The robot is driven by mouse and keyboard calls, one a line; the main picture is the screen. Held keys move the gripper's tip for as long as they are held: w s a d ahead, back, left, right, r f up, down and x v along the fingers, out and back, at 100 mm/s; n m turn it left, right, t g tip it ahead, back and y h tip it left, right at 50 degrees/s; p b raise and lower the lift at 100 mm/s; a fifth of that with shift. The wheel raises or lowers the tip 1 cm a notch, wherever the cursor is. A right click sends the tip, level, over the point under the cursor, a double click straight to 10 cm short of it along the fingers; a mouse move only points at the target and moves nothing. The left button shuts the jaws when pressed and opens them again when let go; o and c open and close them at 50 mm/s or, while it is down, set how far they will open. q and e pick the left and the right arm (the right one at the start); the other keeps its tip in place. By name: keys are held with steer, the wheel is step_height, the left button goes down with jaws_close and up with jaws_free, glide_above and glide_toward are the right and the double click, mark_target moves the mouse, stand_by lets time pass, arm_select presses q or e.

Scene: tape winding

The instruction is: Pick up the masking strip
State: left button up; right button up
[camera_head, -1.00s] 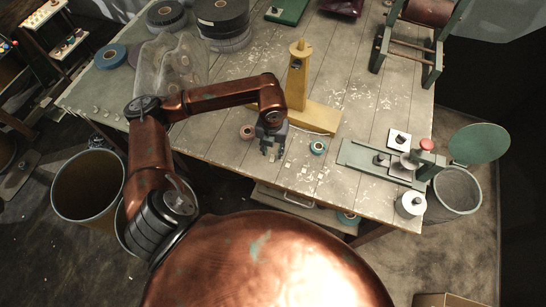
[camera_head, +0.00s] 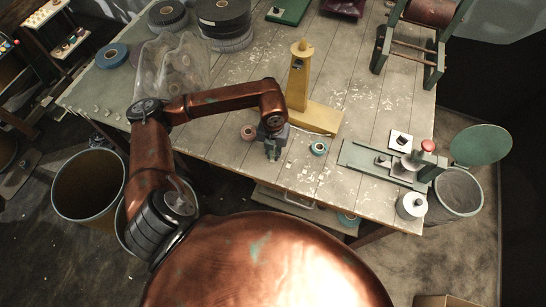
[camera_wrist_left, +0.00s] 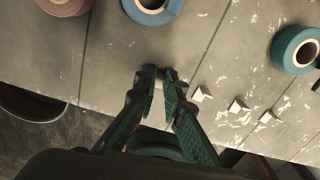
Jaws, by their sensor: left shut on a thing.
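My left gripper (camera_head: 272,152) points down at the table's front edge, its fingers closed close together. In the left wrist view its fingertips (camera_wrist_left: 158,77) are closed on a small pale piece, the masking strip (camera_wrist_left: 158,86), which is mostly hidden by the fingers. Similar small cream pieces lie in a row to the right of the fingers, such as one piece (camera_wrist_left: 238,106); they also show as tiny pale squares in the head view (camera_head: 304,169). I cannot tell whether the held strip touches the table. My right gripper is not in view.
A pink roll (camera_head: 248,132) and a teal roll (camera_head: 318,148) lie either side of the gripper; a blue roll (camera_wrist_left: 152,8) lies just beyond it. A yellow stand (camera_head: 298,85) rises behind. A green device (camera_head: 380,165) is at right.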

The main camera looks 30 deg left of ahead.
arm_select(q)
steer(key=shift+r, duration=0.7)
steer(key=s+d+r+p, duration=0.2)
steer(key=s+d+r, duration=0.1)
steer(key=s+r, duration=0.8)
steer(key=s, duration=0.2)
steer(key=shift+s+d+r+p, duration=0.15)
steer(key=shift+s+r+p, duration=0.15)
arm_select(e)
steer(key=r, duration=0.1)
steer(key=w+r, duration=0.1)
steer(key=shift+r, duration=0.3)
arm_select(q)
steer(key=shift+r, duration=0.2)
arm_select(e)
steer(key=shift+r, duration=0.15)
arm_select(q)
steer(key=shift+r+p, duration=1.05)
steer(key=shift+r, duration=0.4)
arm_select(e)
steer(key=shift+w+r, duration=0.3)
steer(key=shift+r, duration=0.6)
arm_select(q)
steer(key=shift+r, duration=0.1)
steer(key=shift+w, duration=0.1)
